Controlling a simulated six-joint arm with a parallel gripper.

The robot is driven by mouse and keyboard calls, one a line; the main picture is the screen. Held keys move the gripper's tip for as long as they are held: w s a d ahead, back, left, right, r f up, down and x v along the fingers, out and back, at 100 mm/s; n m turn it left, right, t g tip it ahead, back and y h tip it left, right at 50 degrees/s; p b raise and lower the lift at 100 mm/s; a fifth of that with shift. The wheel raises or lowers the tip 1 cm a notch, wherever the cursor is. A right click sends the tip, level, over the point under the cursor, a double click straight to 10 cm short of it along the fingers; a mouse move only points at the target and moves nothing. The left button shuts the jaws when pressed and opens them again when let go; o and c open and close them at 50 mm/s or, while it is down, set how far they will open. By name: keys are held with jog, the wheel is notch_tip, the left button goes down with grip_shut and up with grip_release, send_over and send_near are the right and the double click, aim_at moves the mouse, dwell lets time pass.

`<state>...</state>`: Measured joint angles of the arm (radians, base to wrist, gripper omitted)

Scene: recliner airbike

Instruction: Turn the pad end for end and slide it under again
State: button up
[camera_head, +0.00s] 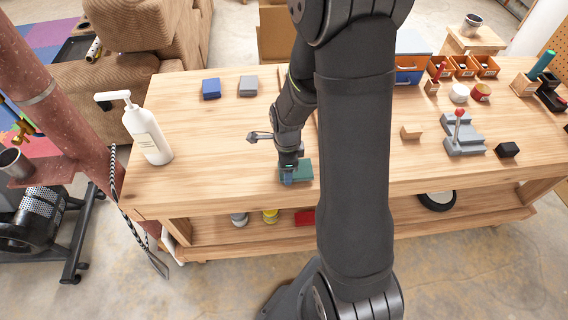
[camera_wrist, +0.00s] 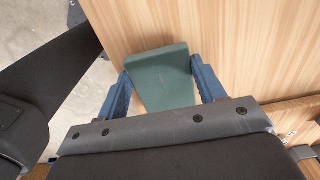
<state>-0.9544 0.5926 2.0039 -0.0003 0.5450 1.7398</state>
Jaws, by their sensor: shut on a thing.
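A dark green pad (camera_head: 303,170) lies at the front edge of the wooden workbench, left of my arm's dark upper link. In the wrist view the pad (camera_wrist: 160,78) sits between the two blue fingers, its far end facing the bench top. My gripper (camera_head: 288,174) is shut on the pad; it also shows in the wrist view (camera_wrist: 161,70), with a finger along each side. The pad's near end is hidden by the gripper body. I cannot tell whether the pad touches the bench top.
A blue block (camera_head: 211,88) and a grey block (camera_head: 248,86) lie farther back. A white pump bottle (camera_head: 148,133) stands at the left. A grey fixture with a red-knobbed lever (camera_head: 463,138) stands at the right. My arm hides the bench's middle.

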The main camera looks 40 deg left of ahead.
jog(key=shift+w+d, duration=3.95)
jog(key=shift+f, duration=0.3)
jog(key=o, duration=0.8)
jog(key=shift+r, duration=0.1)
jog(key=shift+r, duration=2.95)
